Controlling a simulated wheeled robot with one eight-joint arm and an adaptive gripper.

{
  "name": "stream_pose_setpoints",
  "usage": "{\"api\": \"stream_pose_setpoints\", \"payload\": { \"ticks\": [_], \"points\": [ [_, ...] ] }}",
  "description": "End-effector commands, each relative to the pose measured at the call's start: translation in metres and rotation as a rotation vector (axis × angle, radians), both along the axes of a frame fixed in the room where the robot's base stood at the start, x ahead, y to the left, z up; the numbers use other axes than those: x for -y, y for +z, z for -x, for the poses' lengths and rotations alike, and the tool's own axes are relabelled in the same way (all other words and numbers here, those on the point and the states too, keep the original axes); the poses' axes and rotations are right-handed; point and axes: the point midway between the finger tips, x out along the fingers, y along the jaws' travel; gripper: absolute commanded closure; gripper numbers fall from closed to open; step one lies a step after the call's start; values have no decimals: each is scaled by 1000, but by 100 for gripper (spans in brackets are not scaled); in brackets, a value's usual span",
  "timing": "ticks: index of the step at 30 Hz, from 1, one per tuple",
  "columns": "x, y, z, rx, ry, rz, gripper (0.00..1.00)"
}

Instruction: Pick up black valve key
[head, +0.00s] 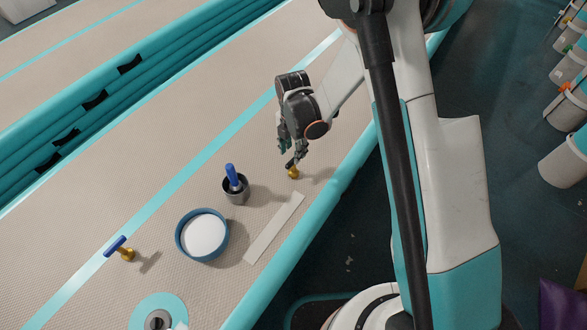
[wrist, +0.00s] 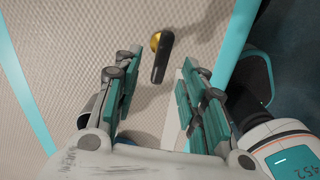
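The black valve key (wrist: 161,60) has a black bar handle and a round brass end. In the wrist view it lies beyond my open fingers, near the middle of the gap between them. In the head view its brass part (head: 293,173) rests on the beige track surface, with the black handle just above it at my fingertips. My gripper (head: 293,150) is open and reaches down over the key. In the wrist view its two teal-padded fingers (wrist: 158,95) are well apart with nothing between the pads. The fingers partly hide the key in the head view.
The teal inflated edge (head: 318,225) borders the track.

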Motion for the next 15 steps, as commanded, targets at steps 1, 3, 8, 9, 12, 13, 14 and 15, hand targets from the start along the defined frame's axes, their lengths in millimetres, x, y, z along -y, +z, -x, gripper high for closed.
{"api": "stream_pose_setpoints", "payload": {
  "ticks": [1,3,8,9,12,13,14,15],
  "points": [
    [0,-7,0,0,0,0,62],
    [0,-12,0,0,-1,0,62],
    [0,-17,0,0,-1,0,62],
    [1,-20,0,0,-1,0,62],
    [1,-32,0,0,-1,0,62],
    [1,-36,1,0,-1,0,62],
    [2,-41,1,0,-1,0,62],
    [2,-47,1,0,-1,0,62]
  ]
}}
